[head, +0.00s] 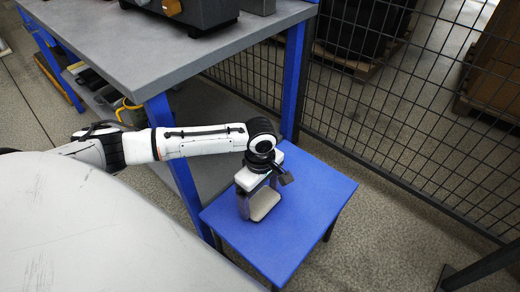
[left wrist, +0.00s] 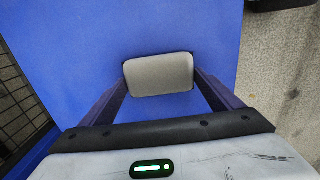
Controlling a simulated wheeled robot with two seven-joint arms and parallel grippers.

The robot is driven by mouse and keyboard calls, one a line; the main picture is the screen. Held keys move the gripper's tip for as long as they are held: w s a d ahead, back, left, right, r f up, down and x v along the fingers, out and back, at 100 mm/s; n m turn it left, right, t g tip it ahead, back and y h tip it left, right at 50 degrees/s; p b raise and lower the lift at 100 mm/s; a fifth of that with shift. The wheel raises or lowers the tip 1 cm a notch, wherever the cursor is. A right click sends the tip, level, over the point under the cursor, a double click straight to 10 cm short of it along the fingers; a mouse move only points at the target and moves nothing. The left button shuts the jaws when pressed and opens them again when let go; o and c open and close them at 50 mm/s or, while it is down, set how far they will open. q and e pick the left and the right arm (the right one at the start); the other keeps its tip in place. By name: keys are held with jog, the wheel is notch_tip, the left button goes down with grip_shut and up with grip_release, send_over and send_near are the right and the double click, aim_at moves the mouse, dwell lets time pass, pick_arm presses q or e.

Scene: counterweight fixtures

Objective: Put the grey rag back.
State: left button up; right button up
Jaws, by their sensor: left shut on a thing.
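The grey rag (head: 264,205) is a small grey block-like piece with rounded corners. It is at the blue table (head: 310,215), low over or on its top; I cannot tell whether it touches. In the left wrist view the rag (left wrist: 159,74) sits between the two fingers. My left gripper (head: 259,203) points down over the blue table and is shut on the rag. In the left wrist view the left gripper (left wrist: 160,80) has one finger at each side of the rag. My right gripper does not show.
A grey workbench (head: 150,50) with blue legs stands behind on the left, with dark equipment (head: 195,12) on top and items on its lower shelf. A black mesh fence (head: 400,120) runs behind the blue table. The blue tabletop around the gripper is clear.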

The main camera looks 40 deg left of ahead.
pick_arm(q)
jog(key=shift+f, duration=0.15)
jog(key=o, duration=0.9)
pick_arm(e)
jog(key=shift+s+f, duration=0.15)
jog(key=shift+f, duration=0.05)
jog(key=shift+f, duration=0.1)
